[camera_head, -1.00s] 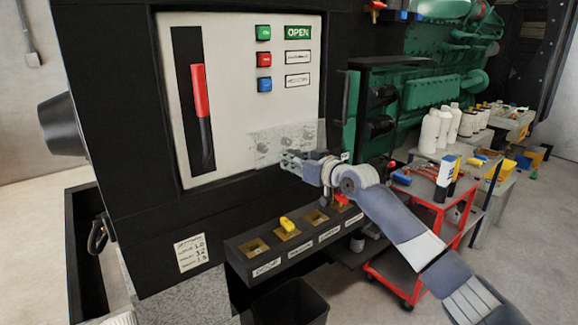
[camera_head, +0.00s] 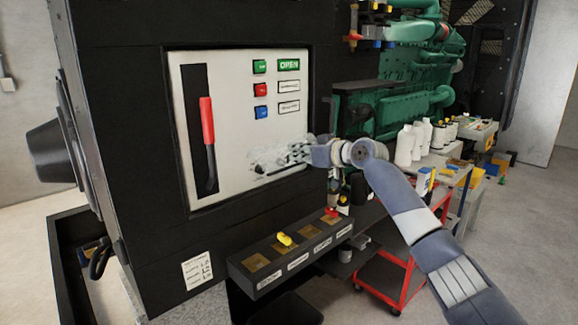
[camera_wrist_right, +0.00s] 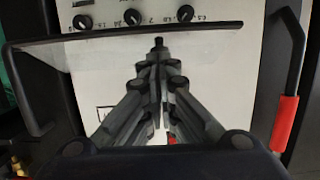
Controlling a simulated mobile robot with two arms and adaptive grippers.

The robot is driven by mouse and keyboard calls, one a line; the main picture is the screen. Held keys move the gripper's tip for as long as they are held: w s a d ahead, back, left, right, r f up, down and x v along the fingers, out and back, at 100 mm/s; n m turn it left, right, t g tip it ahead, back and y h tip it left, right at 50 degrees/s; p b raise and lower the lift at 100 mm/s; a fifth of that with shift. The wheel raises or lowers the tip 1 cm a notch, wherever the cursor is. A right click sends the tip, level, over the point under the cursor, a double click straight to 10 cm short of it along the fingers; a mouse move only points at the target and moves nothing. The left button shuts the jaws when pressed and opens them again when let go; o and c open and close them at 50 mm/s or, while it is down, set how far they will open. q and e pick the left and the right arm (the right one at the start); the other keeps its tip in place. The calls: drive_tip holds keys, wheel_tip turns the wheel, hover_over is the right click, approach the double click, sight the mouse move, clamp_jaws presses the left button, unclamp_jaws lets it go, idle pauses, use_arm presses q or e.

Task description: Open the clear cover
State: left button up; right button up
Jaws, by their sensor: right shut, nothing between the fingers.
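The clear cover (camera_head: 268,152) is on the lower right of the white panel (camera_head: 235,105). In the head view it looks narrow and tilted, standing out from the panel. In the right wrist view a dark edge, apparently the cover's (camera_wrist_right: 80,39), crosses the picture, with black knobs (camera_wrist_right: 132,17) beyond it. My right gripper (camera_head: 286,154) is at the cover. Its shut fingers, seen in the wrist view (camera_wrist_right: 158,45), hold nothing and point at the panel. I cannot tell whether they touch the cover. My left gripper is out of view.
A lever with a red grip (camera_head: 207,120) is left on the panel, with green, red and blue buttons (camera_head: 261,89) near the top. A black shelf (camera_head: 262,283) with several square recesses and a yellow object (camera_head: 284,239) juts out below. A red cart (camera_head: 405,280) stands right.

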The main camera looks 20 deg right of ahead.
drive_tip(key=o, duration=0.4)
drive_tip(key=shift+w+a+f, duration=0.1)
drive_tip(key=shift+a+f, duration=0.15)
drive_tip(key=shift+a, duration=0.35)
drive_tip(key=shift+o, duration=1.4)
drive_tip(key=shift+w+f, duration=0.15)
drive_tip(key=shift+w+d+f, duration=0.25)
drive_tip(key=shift+w+f, duration=0.55)
drive_tip(key=shift+w, duration=0.2)
drive_tip(key=shift+s+a, duration=0.1)
drive_tip(key=shift+a, duration=0.05)
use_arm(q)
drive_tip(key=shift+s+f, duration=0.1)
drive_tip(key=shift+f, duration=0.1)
use_arm(e)
drive_tip(key=v, duration=1.2)
